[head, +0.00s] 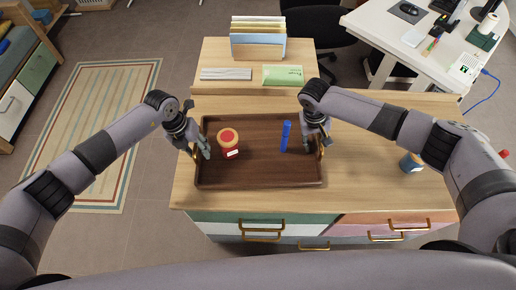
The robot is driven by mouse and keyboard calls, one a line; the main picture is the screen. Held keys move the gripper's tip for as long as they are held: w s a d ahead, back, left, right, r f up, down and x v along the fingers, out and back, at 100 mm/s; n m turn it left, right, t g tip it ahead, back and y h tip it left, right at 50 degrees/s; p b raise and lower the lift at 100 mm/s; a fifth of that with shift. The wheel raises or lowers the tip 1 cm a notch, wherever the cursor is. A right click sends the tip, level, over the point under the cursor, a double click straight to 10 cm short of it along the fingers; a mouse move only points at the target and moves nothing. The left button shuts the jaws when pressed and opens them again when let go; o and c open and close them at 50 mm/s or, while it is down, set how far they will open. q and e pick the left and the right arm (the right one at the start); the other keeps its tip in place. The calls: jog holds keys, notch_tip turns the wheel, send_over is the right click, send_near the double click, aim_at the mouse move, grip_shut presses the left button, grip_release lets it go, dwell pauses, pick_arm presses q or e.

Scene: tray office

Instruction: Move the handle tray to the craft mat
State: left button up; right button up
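The handle tray (262,182) is dark brown wood and lies flat on the wooden cabinet top. It has a brass handle on its left end (195,153) and another on its right end. A red jar (230,151) with a tan-rimmed lid and an upright blue object (286,136) are in it. My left gripper (203,150) is at the tray's left end, by the handle. My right gripper (320,146) is at the right end and partly covers that handle. The finger gaps are too small to judge. I cannot make out a craft mat.
A raised shelf at the back holds a file box (258,47), a grey stack (226,74) and a green packet (283,75). A blue cup (411,162) stands at the right. The wooden top right of the tray (360,165) is mostly clear.

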pick_arm(q)
jog(key=shift+c, duration=0.5)
pick_arm(e)
jog(key=shift+c, duration=0.5)
pick_arm(q)
grip_shut()
pick_arm(e)
grip_shut()
pick_arm(q)
jog(key=shift+r, duration=0.15)
pick_arm(e)
jog(key=shift+d, duration=0.1)
